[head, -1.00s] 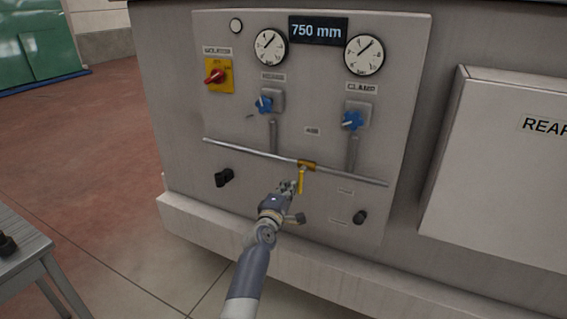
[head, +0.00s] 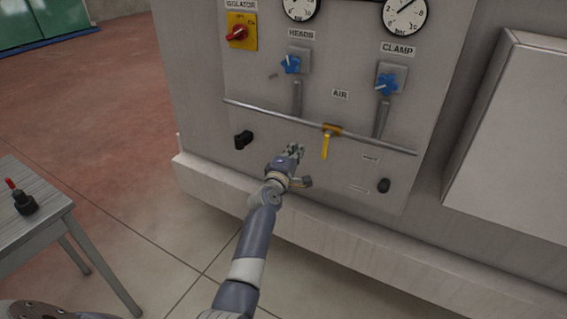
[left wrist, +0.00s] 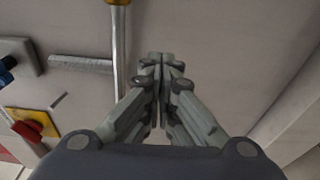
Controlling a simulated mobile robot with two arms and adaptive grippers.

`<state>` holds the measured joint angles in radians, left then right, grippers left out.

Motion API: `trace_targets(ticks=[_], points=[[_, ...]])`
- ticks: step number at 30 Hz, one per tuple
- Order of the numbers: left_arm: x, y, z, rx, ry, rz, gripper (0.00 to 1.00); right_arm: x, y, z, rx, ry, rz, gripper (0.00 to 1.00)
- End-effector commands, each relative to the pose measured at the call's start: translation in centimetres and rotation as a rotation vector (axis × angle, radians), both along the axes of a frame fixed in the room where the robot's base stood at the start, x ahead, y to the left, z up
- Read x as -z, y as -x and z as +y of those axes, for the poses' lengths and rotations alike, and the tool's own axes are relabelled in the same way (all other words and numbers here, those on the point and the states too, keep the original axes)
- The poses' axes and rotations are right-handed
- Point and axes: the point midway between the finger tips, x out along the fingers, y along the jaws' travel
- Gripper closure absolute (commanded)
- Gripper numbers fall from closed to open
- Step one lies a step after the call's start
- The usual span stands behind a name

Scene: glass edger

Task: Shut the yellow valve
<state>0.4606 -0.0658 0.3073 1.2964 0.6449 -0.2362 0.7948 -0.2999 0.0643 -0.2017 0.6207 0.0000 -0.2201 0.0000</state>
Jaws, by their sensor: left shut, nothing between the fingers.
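The yellow valve (head: 326,145) sits on a thin horizontal pipe on the grey machine panel. Its lever hangs down, across the pipe's line. My left gripper (head: 294,151) is shut and empty, left of the lever and below the pipe, with a visible gap to the lever. In the left wrist view the closed fingers (left wrist: 162,62) point at the panel beside the pipe (left wrist: 120,70). A bit of the yellow valve (left wrist: 118,2) shows at that view's top edge; its lever is out of that frame. My right gripper is not in view.
Above the pipe are two blue knobs, HEADS (head: 290,65) and CLAMP (head: 387,85), and a red isolator switch (head: 237,33). Black knobs (head: 243,140) (head: 384,186) sit below the pipe. A grey table (head: 38,222) stands at left; a box cover (head: 515,130) juts out at right.

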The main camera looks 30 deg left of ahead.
Motion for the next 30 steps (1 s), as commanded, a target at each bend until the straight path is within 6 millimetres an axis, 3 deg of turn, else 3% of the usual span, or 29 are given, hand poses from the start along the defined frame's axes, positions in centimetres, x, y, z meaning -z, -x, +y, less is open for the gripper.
trace_targets(ticks=[4, 11, 15, 23, 30], points=[[-0.2, 1.9, -0.4, 0.001, 0.002, -0.004, 1.0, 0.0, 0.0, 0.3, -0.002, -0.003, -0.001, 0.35], [-0.1, 5.4, -0.7, -0.001, 0.0, -0.003, 1.0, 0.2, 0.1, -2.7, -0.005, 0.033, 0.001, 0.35], [-0.1, 7.0, -0.9, 0.001, 0.001, -0.002, 1.0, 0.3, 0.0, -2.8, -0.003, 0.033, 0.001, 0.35], [-0.2, 8.2, -1.0, 0.001, 0.0, -0.002, 1.0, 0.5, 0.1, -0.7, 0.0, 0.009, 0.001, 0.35], [-0.2, 8.2, -1.0, 0.001, 0.0, -0.002, 1.0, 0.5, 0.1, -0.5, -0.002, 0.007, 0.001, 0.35]])
